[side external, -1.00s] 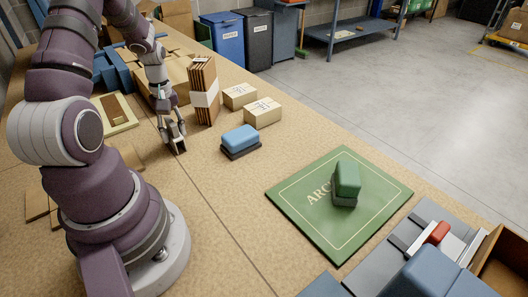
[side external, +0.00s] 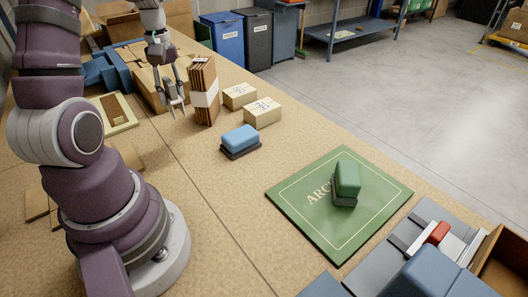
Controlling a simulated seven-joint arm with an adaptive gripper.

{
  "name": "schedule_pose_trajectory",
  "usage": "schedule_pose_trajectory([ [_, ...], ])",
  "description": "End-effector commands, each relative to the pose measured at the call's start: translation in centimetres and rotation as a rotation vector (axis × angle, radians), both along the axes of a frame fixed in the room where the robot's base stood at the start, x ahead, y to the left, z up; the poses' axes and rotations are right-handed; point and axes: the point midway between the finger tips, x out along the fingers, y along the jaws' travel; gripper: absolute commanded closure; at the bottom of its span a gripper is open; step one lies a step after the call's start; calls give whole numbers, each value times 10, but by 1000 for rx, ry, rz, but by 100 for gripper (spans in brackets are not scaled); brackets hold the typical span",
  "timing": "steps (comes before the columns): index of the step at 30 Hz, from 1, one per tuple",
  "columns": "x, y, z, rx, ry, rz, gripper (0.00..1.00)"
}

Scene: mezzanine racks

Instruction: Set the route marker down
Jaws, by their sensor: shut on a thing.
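My gripper (side external: 175,104) is above the far part of the bench, left of an upright bundle of brown cardboard, pointing down. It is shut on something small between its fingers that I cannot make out. I cannot tell which thing is the route marker. A green block (side external: 347,178) on a dark base stands on a green mat (side external: 299,221) lettered "ARC", the rest of the word hidden. A blue block (side external: 240,138) on a dark base stands on the bench, right of and nearer than my gripper. A red block (side external: 437,232) sits in a grey holder at the right.
The upright cardboard bundle (side external: 205,92) is close beside my gripper. Two small cartons (side external: 263,112) (side external: 239,96) stand right of it. A framed board (side external: 114,113) and blue boxes (side external: 98,75) are at the left. The bench (side external: 225,195) is clear between my base and the mat.

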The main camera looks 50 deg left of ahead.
Motion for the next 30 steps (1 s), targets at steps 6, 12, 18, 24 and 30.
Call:
schedule_pose_trajectory([
  [6, 57, -72, -1, 0, -1, -291, 100],
  [12, 88, -180, -3, -1, 0, -654, 100],
  [18, 68, -302, -5, -1, 0, -1059, 100],
  [24, 14, -381, -7, -1, -2, -1373, 100],
  [30, -14, -406, -12, 1, 1, -1498, 100],
])
